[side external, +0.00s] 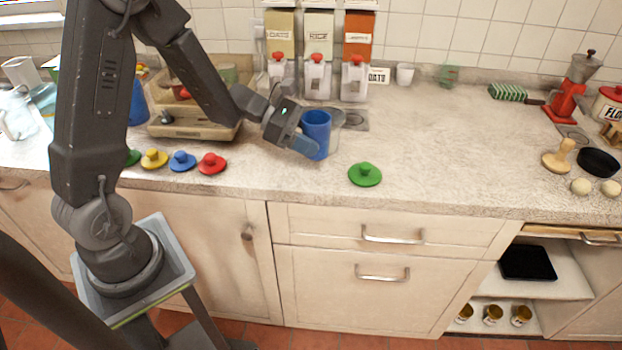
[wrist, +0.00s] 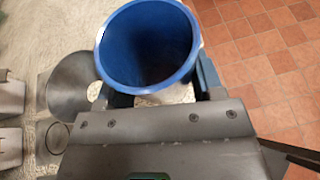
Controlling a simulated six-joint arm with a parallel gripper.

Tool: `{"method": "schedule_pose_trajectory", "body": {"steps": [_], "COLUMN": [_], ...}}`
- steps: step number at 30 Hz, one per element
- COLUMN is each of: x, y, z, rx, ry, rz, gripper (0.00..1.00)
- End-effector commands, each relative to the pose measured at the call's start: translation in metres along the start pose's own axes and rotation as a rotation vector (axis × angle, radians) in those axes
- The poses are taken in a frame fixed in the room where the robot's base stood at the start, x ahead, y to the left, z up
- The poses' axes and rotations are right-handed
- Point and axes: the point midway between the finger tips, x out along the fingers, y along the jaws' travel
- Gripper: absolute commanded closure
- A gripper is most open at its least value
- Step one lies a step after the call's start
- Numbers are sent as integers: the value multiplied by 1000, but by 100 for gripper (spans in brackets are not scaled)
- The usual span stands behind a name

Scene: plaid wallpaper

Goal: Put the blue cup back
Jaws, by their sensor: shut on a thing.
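The blue cup (side external: 315,134) is upright at the end of my arm in the side view, near the front half of the counter. My gripper (side external: 306,146) is shut on it from the left. In the wrist view the blue cup (wrist: 148,48) shows its open rim and empty-looking inside, between the fingers of my gripper (wrist: 155,92). Whether the cup's base touches the counter is hard to tell. Another blue cup-like thing (side external: 138,103) stands at the left, partly hidden behind my arm.
Yellow (side external: 154,159), blue (side external: 182,161) and red (side external: 212,163) lids lie along the counter's front left. A green lid (side external: 365,174) lies right of the cup. Dispensers (side external: 317,75) stand behind. A beige appliance (side external: 190,125) stands left. The counter's middle right is clear.

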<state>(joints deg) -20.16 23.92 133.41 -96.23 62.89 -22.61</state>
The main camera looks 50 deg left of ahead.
Motion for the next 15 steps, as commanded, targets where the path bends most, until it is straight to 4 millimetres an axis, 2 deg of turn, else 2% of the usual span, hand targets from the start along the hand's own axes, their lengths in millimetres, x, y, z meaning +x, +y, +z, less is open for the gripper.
{"method": "schedule_pose_trajectory", "body": {"steps": [3,7,15], "x": [1,-3,-23], "y": [-1,0,2], "z": [-7,0,49], "rx": [-8,-7,-4], "ry": [0,-2,-3], "rz": [19,28,30], "gripper": [66,66,66]}}
